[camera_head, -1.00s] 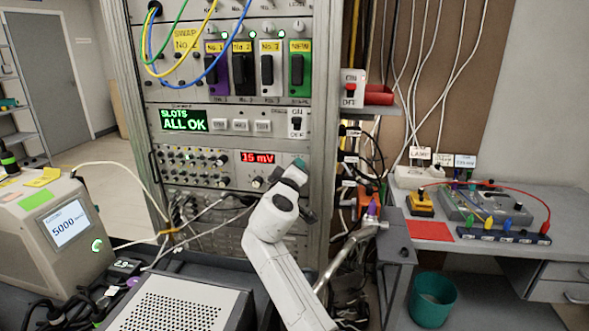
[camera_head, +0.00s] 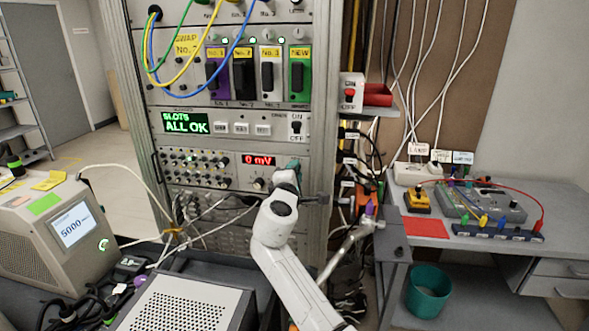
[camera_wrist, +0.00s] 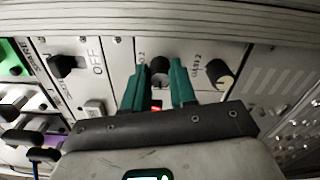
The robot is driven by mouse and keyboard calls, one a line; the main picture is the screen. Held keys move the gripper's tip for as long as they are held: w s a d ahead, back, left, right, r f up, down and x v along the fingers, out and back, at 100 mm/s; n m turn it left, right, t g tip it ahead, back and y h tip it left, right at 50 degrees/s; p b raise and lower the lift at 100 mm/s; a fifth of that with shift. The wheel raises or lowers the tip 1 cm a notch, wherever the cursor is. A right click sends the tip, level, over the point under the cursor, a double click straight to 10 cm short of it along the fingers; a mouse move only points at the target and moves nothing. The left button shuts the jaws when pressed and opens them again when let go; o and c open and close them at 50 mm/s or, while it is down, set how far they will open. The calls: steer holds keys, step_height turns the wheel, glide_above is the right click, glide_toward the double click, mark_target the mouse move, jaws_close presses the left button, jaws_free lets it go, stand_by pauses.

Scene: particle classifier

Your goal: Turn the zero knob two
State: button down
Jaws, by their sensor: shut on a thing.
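The zero knob two (camera_wrist: 160,65) is a small dark knob in the wrist view, with a partly hidden label ending in "O 2" beside it. My gripper (camera_wrist: 158,76) has its two green fingers on either side of this knob, shut on it. In the head view my gripper (camera_head: 293,166) is at the rack panel, just right of a red display (camera_head: 258,160) reading "0 mV"; it hides the knob there.
A panel with several small knobs (camera_head: 197,165) lies left of the display. An ON/OFF switch (camera_head: 297,127) sits just above my gripper. Loose cables (camera_head: 190,220) hang below left. A workbench (camera_head: 420,226) with instruments stands at the right.

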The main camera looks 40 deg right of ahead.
steer(key=shift+a+f+n, duration=0.1)
steer(key=shift+n, duration=0.5)
steer(key=c, duration=1.2)
jaws_free()
steer(key=v, duration=1)
steer(key=shift+s+a+b, duration=0.25)
steer(key=shift+a+b, duration=0.05)
steer(key=shift+b, duration=0.05)
steer(key=shift+a+f, duration=0.1)
